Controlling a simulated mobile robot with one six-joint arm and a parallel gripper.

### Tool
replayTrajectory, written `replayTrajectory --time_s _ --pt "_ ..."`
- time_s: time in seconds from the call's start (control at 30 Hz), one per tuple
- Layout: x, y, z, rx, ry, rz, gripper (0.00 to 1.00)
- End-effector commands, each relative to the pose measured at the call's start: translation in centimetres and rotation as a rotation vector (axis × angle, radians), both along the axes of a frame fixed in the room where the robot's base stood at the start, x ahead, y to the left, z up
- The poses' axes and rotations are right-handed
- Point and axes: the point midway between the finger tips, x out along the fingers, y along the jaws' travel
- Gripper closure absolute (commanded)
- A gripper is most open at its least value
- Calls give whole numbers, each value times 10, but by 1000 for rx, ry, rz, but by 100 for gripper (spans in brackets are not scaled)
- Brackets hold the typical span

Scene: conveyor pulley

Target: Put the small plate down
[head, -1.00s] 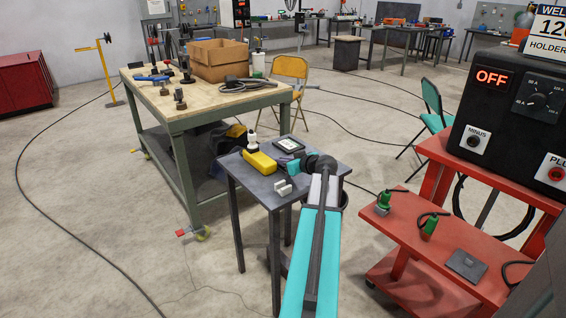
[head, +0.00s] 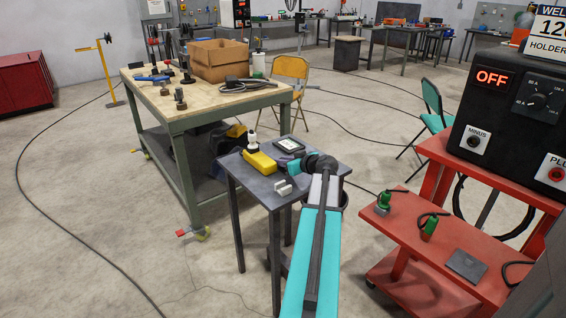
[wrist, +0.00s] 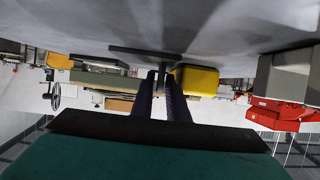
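In the wrist view, which shows the table upside down, a thin dark flat piece, seemingly the small plate (wrist: 132,50), shows nearly edge-on close to the grey tabletop. A short dark stem joins it to the space between my fingertips. My gripper (wrist: 161,76) appears shut on this stem; the exact contact is too small to see. I cannot tell if the plate touches the table. In the head view my arm reaches over the small grey table (head: 262,194), and my forearm and wrist partly hide the gripper there.
A yellow device (head: 260,162) stands on the small table, and it shows right of my fingers in the wrist view (wrist: 197,79). A dark-framed pale panel (head: 289,144) and a pale block (head: 283,188) are also there. A red cart (head: 440,240) stands at right, a wooden workbench (head: 205,93) behind left.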

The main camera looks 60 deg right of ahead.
Motion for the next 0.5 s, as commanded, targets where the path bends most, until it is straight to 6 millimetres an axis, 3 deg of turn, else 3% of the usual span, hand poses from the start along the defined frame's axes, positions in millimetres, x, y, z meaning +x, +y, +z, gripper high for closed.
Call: replayTrajectory --time_s 0.5 --pt "-65 22 28 -1 -1 -3 86"
